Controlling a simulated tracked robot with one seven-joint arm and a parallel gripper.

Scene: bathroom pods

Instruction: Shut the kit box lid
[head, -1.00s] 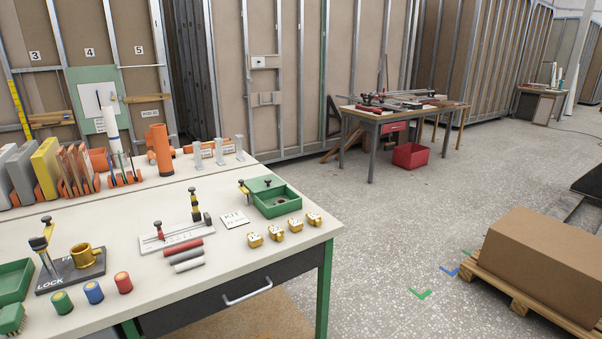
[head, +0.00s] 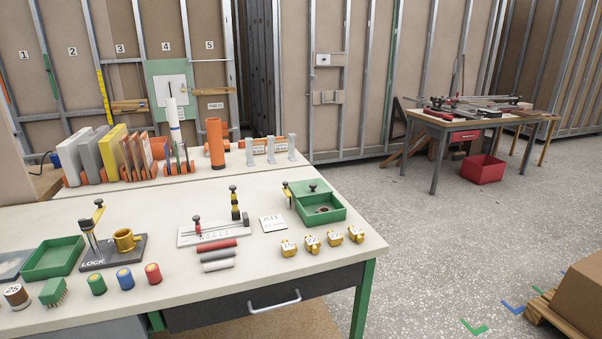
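The green kit box (head: 322,210) stands near the right end of the white workbench, beside a small KIT card (head: 273,224). Its green lid (head: 311,188) has a dark knob and lies at the back of the box. The front part of the box is uncovered, and a small dark round item shows inside. A dark and yellow post (head: 288,195) stands at the box's left side. My gripper is not in view.
Several yellow fittings (head: 312,243) lie in front of the box. Grey and red rods (head: 217,254) and a white fixture (head: 213,233) lie to its left. Panels stand in a rack (head: 120,160) behind. Open floor (head: 440,250) lies right of the bench.

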